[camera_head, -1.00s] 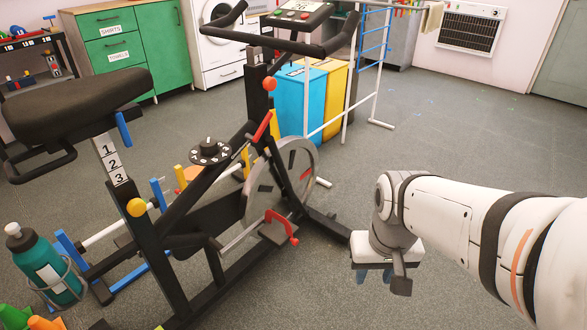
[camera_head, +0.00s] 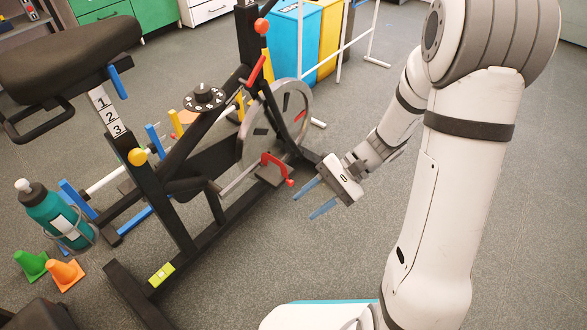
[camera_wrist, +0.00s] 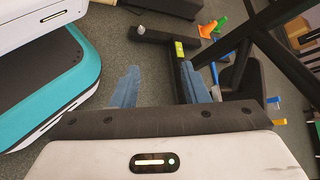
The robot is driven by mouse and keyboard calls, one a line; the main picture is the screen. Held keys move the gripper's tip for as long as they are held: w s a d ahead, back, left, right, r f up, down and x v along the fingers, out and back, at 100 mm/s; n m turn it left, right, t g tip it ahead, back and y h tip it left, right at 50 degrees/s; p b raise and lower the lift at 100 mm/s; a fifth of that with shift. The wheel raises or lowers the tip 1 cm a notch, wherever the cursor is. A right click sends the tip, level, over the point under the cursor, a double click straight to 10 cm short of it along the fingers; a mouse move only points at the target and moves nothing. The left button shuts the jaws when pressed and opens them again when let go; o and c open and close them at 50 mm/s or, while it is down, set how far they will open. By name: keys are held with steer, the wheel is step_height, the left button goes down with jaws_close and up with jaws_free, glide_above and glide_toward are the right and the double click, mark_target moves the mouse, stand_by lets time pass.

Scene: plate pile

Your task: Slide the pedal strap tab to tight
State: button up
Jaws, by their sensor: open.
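The exercise bike's black pedal (camera_head: 272,173) is low on the near side of the frame, beside the grey flywheel (camera_head: 300,112). A red strap (camera_head: 276,163) arches over the pedal, with a red tab (camera_head: 290,183) at its right end. My gripper (camera_head: 315,197) is open and empty, just right of and a little below the tab, its blue fingers pointing left. In the wrist view the open fingers (camera_wrist: 166,86) point toward the floor and bike base; the pedal and strap are not visible there.
The bike's black base bar (camera_head: 140,295) carries a yellow-green level (camera_head: 161,274). Blue (camera_head: 295,40) and yellow bins (camera_head: 331,38) stand behind.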

steer(key=w+a+f+m+t+y+p, duration=0.2)
steer(key=w+f+m+t+y, duration=0.15)
steer(key=w+m+y, duration=0.2)
steer(key=m+t+h+p, duration=0.2)
steer(key=m+t+p, duration=0.1)
steer(key=m+t, duration=0.85)
glide_toward(293, 184)
steer(key=shift+n+t, duration=0.3)
steer(key=shift+t, duration=0.1)
steer(key=b+x, duration=0.1)
steer(key=x, duration=0.7)
steer(key=shift+s+a+f+b, duration=0.2)
steer(key=shift+a+b, duration=0.1)
steer(key=shift+b, duration=0.1)
jaws_close()
